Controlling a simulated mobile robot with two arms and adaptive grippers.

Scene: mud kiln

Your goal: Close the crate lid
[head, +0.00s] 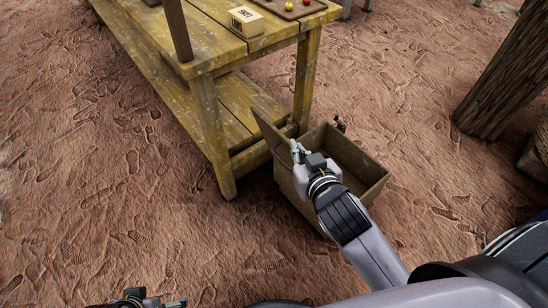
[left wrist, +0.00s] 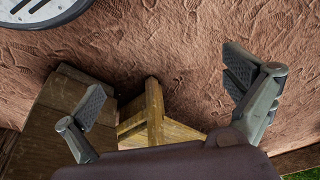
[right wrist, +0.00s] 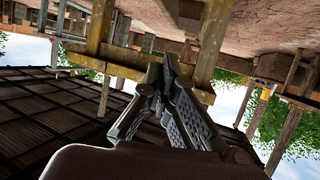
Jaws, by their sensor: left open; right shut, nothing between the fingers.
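The crate (head: 372,190) is a brown box on the ground beside the yellow bench, with its top open. Its lid (head: 270,133) stands raised along the crate's left side, next to the bench. My right gripper (head: 298,151) is shut and empty, over the crate's near left part, just right of the lid. Whether it touches the lid cannot be told. The right wrist view also shows its closed fingers (right wrist: 168,85). My left gripper (head: 150,300) is at the bottom edge, away from the crate. Its fingers are spread and empty in the left wrist view (left wrist: 168,105).
The yellow wooden bench (head: 215,65) stands left of and behind the crate, its leg close to the lid. A small labelled box (head: 246,21) and a dark tray (head: 290,14) are on it. A thick post (head: 505,75) stands at right. Open ground lies left.

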